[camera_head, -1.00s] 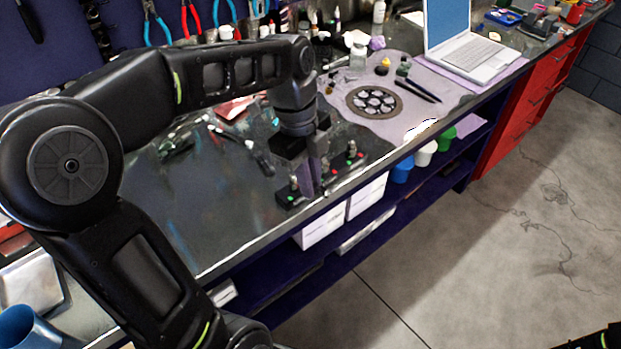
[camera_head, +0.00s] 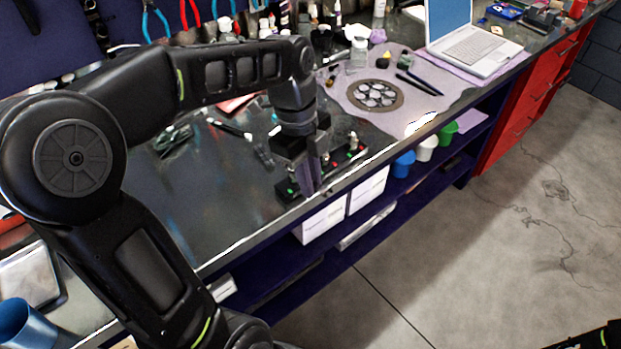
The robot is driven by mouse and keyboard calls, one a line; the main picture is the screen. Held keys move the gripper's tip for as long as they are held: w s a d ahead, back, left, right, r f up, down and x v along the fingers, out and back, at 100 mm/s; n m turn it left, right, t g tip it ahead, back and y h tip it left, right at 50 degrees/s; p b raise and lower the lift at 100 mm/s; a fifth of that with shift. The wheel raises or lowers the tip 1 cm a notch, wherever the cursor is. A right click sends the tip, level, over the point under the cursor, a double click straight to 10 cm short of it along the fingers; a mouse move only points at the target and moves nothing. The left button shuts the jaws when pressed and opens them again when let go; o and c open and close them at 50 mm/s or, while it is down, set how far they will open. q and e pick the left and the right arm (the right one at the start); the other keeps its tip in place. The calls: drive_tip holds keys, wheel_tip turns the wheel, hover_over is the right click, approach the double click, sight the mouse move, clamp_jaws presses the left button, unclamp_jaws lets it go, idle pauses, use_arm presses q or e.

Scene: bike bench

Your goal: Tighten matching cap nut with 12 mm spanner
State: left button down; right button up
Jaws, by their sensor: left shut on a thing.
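My left gripper (camera_head: 309,188) points down at the front edge of the bench. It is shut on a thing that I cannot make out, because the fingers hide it. A dark low block (camera_head: 286,190) with small upright metal fittings and green and red dots sits right at the fingers. Its far part (camera_head: 352,153) shows to the right of them. Which fitting is the matching cap nut is too small to tell, and I cannot tell whether the gripper touches the block. No spanner shows clearly.
A grey mat (camera_head: 418,112) with a round cassette-like part (camera_head: 375,95) lies behind and right. A laptop (camera_head: 475,50) stands beyond it. Loose dark tools (camera_head: 230,128) lie left of the gripper. White boxes (camera_head: 322,220) and coloured cups (camera_head: 404,163) stand on the shelf below.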

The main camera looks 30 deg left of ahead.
use_arm(q)
drive_tip(key=shift+s+a+m+g, duration=0.15)
drive_tip(key=shift+s+m, duration=0.2)
drive_tip(key=shift+m, duration=0.6)
drive_tip(key=shift+s+m+g, duration=0.15)
drive_tip(key=shift+s+m, duration=0.2)
drive_tip(key=shift+m, duration=0.6)
idle(1.0)
drive_tip(key=shift+s+a+m+g+y+p, duration=0.2)
drive_tip(key=shift+s+m, duration=0.1)
drive_tip(key=shift+m, duration=0.6)
drive_tip(key=shift+s+a+m+g+y+p, duration=0.15)
drive_tip(key=shift+s+m, duration=0.1)
drive_tip(key=shift+m, duration=0.65)
idle(1.1)
drive_tip(key=shift+r, duration=0.1)
drive_tip(key=shift+r+p, duration=0.6)
drive_tip(key=shift+p, duration=0.05)
drive_tip(key=shift+r, duration=0.1)
drive_tip(key=shift+r+p, duration=0.35)
drive_tip(key=shift+r+p, duration=0.3)
drive_tip(key=shift+r, duration=0.1)
